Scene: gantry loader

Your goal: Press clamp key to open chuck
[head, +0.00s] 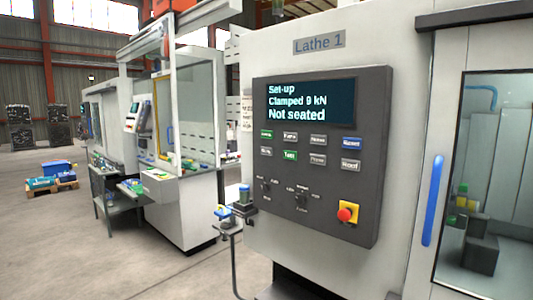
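The dark control panel (377,110) of Lathe 1 faces me in the head view. Its screen (312,101) reads "Set-up", "Clamped 9 kN" and "Not seated". Below it are two rows of small keys: a green key (267,134) and a blue key (352,144) end the upper row, and another green key (289,155) sits in the lower row among grey ones. Most key labels are too small to read, so I cannot tell which is the clamp key. I cannot make out the chuck. Neither gripper is in view.
A red-and-yellow stop button (348,213) is at the panel's lower right, with rotary switches (300,201) to its left. A blue door handle (433,201) is further right. A small stand (226,226) is at the panel's lower left. Open floor lies left.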

